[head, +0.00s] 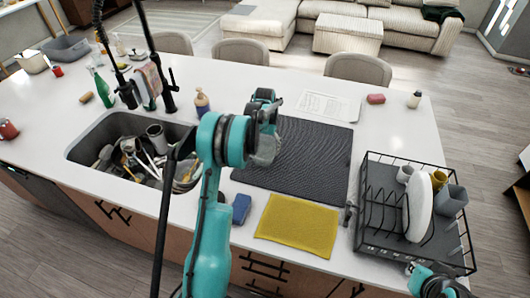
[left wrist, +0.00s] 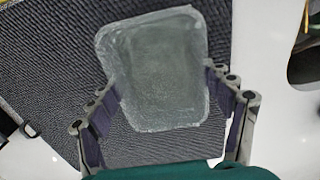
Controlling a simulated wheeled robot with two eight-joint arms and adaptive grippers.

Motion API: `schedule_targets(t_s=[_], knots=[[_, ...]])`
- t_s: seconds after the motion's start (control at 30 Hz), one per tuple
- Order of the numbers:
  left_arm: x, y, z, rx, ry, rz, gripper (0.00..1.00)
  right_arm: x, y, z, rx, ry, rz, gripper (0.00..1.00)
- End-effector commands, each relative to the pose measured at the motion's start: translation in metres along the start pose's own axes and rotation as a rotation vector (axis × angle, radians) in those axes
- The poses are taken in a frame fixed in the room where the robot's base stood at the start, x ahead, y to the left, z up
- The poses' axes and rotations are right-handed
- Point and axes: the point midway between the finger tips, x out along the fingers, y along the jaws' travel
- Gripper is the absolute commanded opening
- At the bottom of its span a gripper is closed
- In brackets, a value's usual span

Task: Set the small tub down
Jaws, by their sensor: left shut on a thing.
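The small tub (left wrist: 155,70) is pale, translucent and roughly rectangular. In the left wrist view it sits between the two fingers of my left gripper (left wrist: 161,86), which is shut on it. In the head view the tub (head: 266,150) shows partly below my left gripper (head: 264,125), over the dark ribbed mat (head: 315,160). The mat also fills much of the left wrist view (left wrist: 50,65). I cannot tell whether the tub touches the mat. Part of my right arm shows at the bottom right of the head view; its gripper is not visible.
A black dish rack (head: 370,235) with dishes stands at the right. A yellow cloth (head: 298,225) and a blue sponge (head: 241,208) lie in front of the mat. The sink (head: 88,140), full of utensils, is at the left. A paper (head: 328,105) lies behind the mat.

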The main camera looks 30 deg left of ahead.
Motion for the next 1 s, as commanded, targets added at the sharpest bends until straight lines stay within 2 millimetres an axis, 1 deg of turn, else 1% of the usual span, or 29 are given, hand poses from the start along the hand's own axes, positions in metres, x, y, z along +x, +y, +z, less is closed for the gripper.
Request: schedule_targets(t_s=[0.03, 0.13, 0.2, 0.4, 0.53, 0.57, 0.6, 0.63, 1.0], knots=[[0.01, 0.0, 0.0, 0.0, 0.0, 0.0, 0.51, 0.002, 0.0, 0.001, 0.0, 0.0, 0.0, 0.0], [0.023, 0.0, 0.0, 0.0, 0.0, 0.0, 0.51, 0.003, 0.0, 0.002, 0.0, 0.0, 0.0, 0.0], [0.026, 0.0, 0.0, 0.0, 0.0, 0.0, 0.51, 0.003, 0.0, 0.002, 0.0, 0.0, 0.0, 0.0], [0.026, 0.0, 0.0, 0.0, 0.0, 0.0, 0.51, 0.003, 0.0, 0.002, 0.0, 0.0, 0.0, 0.0], [0.03, 0.0, 0.0, 0.0, 0.0, 0.0, 0.51, 0.006, 0.0, 0.004, 0.0, 0.0, 0.0, 0.0], [0.03, 0.0, 0.0, 0.0, 0.0, 0.0, 0.85, 0.006, 0.0, 0.004, 0.0, 0.0, 0.0, 0.0], [0.029, 0.0, 0.0, 0.0, 0.0, 0.0, 0.95, 0.005, 0.0, 0.004, 0.0, 0.0, 0.0, 0.0], [0.029, 0.0, 0.0, 0.0, 0.0, 0.0, 1.0, 0.005, 0.0, 0.004, 0.0, 0.0, 0.0, 0.0], [0.027, 0.0, 0.0, 0.0, 0.0, 0.0, 1.0, 0.004, 0.0, 0.003, 0.0, 0.0, 0.0, 0.0]])
